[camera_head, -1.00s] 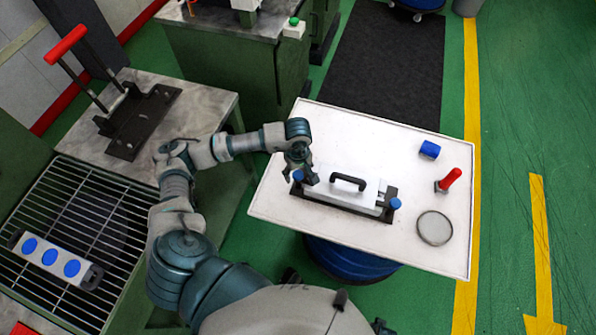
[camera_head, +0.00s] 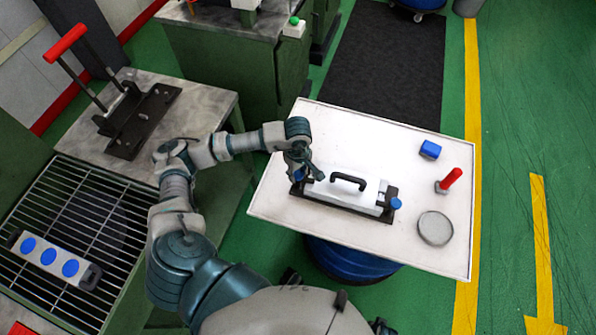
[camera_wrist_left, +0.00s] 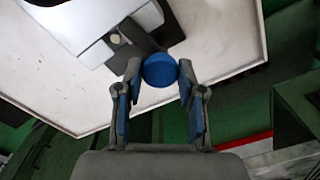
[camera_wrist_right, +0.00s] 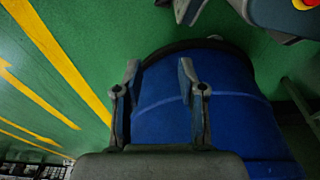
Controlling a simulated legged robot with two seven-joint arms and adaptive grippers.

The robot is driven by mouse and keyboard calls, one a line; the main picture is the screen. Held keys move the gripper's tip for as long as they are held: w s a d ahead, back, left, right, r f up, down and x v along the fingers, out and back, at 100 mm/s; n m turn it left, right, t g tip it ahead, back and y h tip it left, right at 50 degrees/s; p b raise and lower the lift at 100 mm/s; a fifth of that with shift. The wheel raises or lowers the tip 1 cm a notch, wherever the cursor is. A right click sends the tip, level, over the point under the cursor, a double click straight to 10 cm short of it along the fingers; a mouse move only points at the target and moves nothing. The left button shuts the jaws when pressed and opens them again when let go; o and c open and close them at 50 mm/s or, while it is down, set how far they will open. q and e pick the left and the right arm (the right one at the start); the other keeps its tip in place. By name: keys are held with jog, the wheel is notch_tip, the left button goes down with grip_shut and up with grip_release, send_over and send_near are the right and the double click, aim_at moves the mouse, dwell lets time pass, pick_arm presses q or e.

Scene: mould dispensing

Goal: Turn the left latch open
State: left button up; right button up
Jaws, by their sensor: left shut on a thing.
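The white mould (camera_head: 340,195) with a black handle (camera_head: 348,181) lies in a dark base on the white table. The left latch has a blue round knob, which shows in the left wrist view (camera_wrist_left: 160,70). My left gripper (camera_head: 301,172) is at the mould's left end. Its two fingertips (camera_wrist_left: 159,72) are shut on that knob, one on each side. The right latch's blue knob (camera_head: 396,203) stands at the mould's right end, untouched. My right gripper (camera_wrist_right: 158,78) is open and empty above the floor, with a blue drum below it.
A side bench (camera_head: 75,138) at the left holds a red-handled fixture (camera_head: 135,120). The table's back area is clear.

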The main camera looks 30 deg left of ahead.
pick_arm(q)
jog(key=shift+n, duration=0.9)
jog(key=shift+n+b, duration=0.3)
jog(key=shift+n, duration=0.7)
jog(key=n, duration=0.2)
jog(key=shift+n, duration=0.8)
jog(key=n, duration=0.3)
jog(key=shift+n, duration=0.3)
jog(key=shift+r+n, duration=0.1)
jog(key=shift+n, duration=1.7)
jog(key=shift+w+n, duration=0.1)
jog(key=shift+n, duration=0.5)
pick_arm(e)
jog(key=shift+w+r, duration=0.15)
jog(key=shift+r, duration=0.45)
